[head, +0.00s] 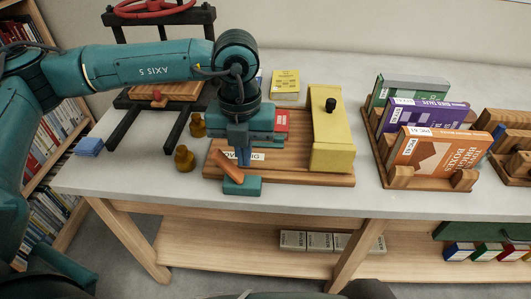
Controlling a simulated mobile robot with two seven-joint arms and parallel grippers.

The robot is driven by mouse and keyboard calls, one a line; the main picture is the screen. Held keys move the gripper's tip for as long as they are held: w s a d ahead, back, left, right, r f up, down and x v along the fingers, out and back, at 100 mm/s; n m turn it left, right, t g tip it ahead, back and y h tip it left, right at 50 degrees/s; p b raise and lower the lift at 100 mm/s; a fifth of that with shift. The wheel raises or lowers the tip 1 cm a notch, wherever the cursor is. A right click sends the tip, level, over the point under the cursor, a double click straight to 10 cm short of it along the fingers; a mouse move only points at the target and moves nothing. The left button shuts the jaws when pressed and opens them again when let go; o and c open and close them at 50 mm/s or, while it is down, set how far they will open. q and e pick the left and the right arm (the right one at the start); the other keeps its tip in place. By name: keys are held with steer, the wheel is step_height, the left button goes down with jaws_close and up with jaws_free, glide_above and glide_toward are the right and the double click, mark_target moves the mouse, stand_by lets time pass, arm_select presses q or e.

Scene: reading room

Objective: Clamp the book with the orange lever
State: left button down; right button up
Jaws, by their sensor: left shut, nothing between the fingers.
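The wooden board (300,175) lies on the grey bench top and carries a white label, partly covered. The orange lever (226,165) slants over its front left part, just above a teal block (243,187) at the front edge. My left gripper (243,161) points down over the board, shut and empty, with its fingertips close beside the lever; I cannot tell if they touch it. A yellow block (331,140) with a black knob stands upright across the board's right part. My right gripper is not in view.
A wooden rack (374,158) at the right holds green, purple and orange (436,152) books. A press with a red wheel (155,8) stands behind left. Brass weights (184,158) stand left of the board. Bare bench lies between the board and rack.

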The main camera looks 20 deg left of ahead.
arm_select(q)
steer(key=shift+d+r, duration=0.15)
steer(key=shift+d, duration=0.05)
step_height(320, 180, up, 10)
steer(key=p, duration=0.5)
steer(key=shift+p, duration=0.3)
